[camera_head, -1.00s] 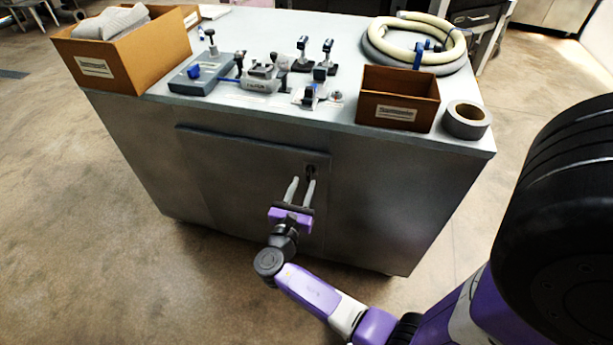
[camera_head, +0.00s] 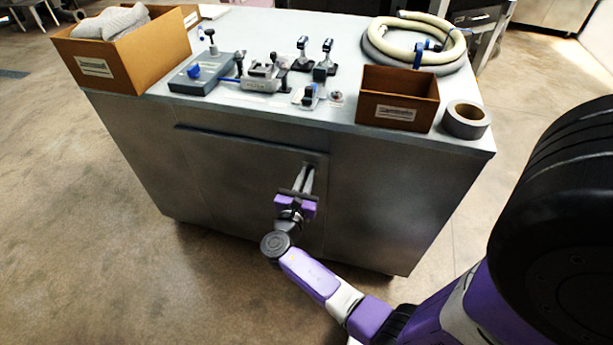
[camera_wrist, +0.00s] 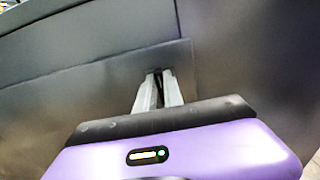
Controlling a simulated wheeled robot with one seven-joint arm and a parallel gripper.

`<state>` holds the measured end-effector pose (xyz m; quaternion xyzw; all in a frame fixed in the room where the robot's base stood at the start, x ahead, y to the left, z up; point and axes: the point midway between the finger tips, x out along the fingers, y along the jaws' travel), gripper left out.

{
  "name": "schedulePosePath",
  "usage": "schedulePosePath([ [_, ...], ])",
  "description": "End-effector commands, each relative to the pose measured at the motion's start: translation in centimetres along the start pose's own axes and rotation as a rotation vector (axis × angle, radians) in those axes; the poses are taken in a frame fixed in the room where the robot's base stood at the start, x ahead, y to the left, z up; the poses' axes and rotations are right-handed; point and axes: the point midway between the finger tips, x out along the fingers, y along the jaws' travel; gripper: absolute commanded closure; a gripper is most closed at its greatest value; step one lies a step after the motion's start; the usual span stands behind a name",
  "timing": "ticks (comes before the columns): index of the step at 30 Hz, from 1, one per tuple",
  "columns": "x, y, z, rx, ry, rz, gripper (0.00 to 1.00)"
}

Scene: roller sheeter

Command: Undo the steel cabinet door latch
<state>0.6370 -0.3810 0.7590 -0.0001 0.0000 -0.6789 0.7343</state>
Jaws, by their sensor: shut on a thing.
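The steel cabinet door (camera_head: 235,185) is a flat grey panel in the front of the cabinet, with a lip along its top edge. The small dark latch (camera_wrist: 158,73) is at the door's upper right, mostly hidden between my fingers. My gripper (camera_head: 307,168) is at the latch, its two pale fingers nearly together and closed on it. In the wrist view my gripper (camera_wrist: 158,84) reaches to the door face with its fingertips around the latch. The latch's exact turn cannot be told.
The cabinet top (camera_head: 250,112) holds an open box with grey cloth (camera_head: 130,60), several small clamps and fixtures, a coiled hose (camera_head: 415,45), a small brown box (camera_head: 398,98) and a tape roll (camera_head: 466,120). The floor (camera_head: 90,240) in front is clear.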

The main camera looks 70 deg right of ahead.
Motion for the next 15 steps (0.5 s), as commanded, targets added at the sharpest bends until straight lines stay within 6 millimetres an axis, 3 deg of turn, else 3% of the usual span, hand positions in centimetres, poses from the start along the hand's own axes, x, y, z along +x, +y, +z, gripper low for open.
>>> schedulePosePath([
  [8, -0.02, -0.06, -0.11, 0.036, 0.000, 0.000, 1.00],
  [15, -0.04, -0.26, -0.27, 0.169, 0.000, 0.000, 1.00],
])
